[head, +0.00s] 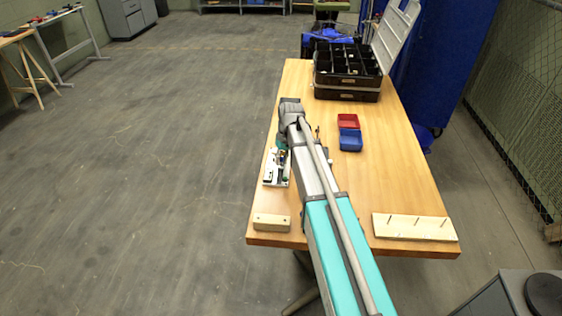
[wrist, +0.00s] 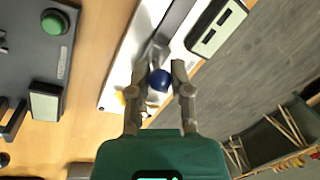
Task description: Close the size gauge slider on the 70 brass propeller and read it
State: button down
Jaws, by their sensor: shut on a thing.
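The size gauge (wrist: 140,50) is a white plate with a grey metal slider rail (wrist: 172,28) and a display box (wrist: 215,27) beside it. A dark blue round knob (wrist: 160,80) sits at the near end of the slider. My gripper (wrist: 160,79) is shut on this knob, one finger on each side. A small yellow patch (wrist: 124,97) shows by the left finger, partly hidden; I cannot tell whether it is the brass propeller. In the head view the gauge (head: 277,167) lies at the table's left edge, partly hidden by my arm. The reading is not legible.
A dark grey device with a green button (wrist: 54,23) and a small display (wrist: 45,102) stands left of the gauge. Red (head: 348,121) and blue (head: 350,140) bins, a black compartment case (head: 347,82), a pegged board (head: 416,227) and a wooden block (head: 271,222) stand on the table.

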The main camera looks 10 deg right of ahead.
jog(key=shift+w+d, duration=0.1)
jog(key=shift+w, duration=0.15)
jog(key=c, duration=0.5)
grip_release()
jog(key=shift+c, duration=0.2)
jog(key=shift+s, duration=0.2)
jog(key=shift+s+a, duration=0.3)
jog(key=shift+s, duration=0.6)
notch_tip(320, 180, up, 14)
jog(key=d+p, duration=0.2)
jog(key=p, duration=1.2)
jog(key=s+a+f+m+h+b, duration=0.1)
jog(key=s+f+b, duration=0.1)
jog(key=s, duration=0.8)
jog(key=s+f+m+h+b, duration=0.1)
jog(key=s+f+m, duration=0.1)
jog(key=s, duration=0.8)
jog(key=shift+s+a+t+b, duration=0.3)
jog(key=shift+a+b, duration=0.1)
